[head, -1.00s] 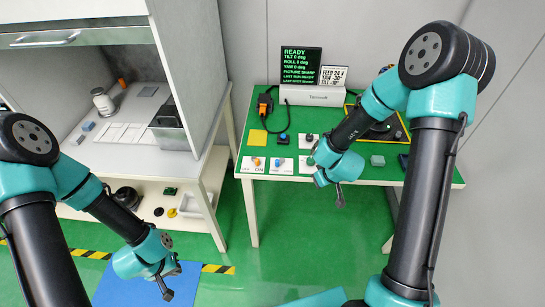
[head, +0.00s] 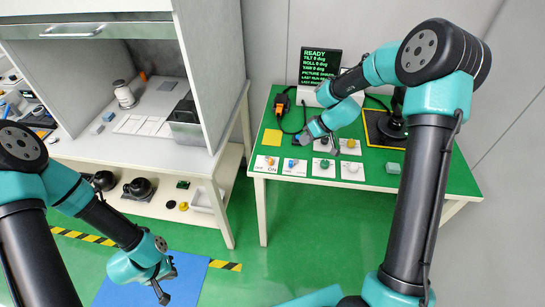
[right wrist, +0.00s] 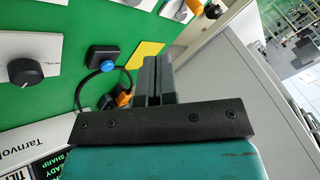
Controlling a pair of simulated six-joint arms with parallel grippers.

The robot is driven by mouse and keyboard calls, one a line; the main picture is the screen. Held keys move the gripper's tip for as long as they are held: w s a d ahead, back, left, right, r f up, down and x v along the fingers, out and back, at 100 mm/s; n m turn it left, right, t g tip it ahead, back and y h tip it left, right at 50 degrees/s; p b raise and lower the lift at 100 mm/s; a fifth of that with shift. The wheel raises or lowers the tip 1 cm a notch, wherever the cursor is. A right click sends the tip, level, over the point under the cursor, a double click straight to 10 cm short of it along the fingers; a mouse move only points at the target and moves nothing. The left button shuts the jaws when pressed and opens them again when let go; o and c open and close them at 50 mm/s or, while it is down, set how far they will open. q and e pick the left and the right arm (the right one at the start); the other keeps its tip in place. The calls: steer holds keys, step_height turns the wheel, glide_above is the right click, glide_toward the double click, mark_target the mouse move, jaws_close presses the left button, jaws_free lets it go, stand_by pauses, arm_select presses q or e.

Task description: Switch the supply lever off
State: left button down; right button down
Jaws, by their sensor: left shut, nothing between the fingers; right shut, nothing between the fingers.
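The supply lever (head: 269,161) appears to be the orange lever on the white plate marked OFF and ON, at the front left of the green bench. It seems to lean toward the ON side. At the top edge of the right wrist view, an orange lever (right wrist: 195,6) shows on a white plate. My right gripper (head: 302,138) is shut and empty, above the bench behind and to the right of the lever, apart from it. Its closed fingers (right wrist: 156,78) show in the wrist view. My left gripper (head: 164,295) is shut and empty over the blue floor mat, far from the bench.
Several other control plates with knobs, such as the green knob (head: 324,163), stand right of the lever. A black box with a blue button (right wrist: 107,60) and a yellow square (head: 272,137) lie behind it. A grey cabinet (head: 212,70) stands left of the bench.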

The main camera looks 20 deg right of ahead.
stand_by(0.4)
steer(key=x, duration=1)
steer(key=shift+a+f, duration=0.1)
steer(key=shift+a, duration=0.1)
steer(key=shift+s+a, duration=0.15)
steer(key=shift+a, duration=0.45)
steer(key=shift+s+a, duration=0.2)
steer(key=shift+a, duration=0.4)
steer(key=shift+s+a, duration=0.15)
steer(key=shift+a, duration=0.4)
steer(key=shift+a, duration=0.1)
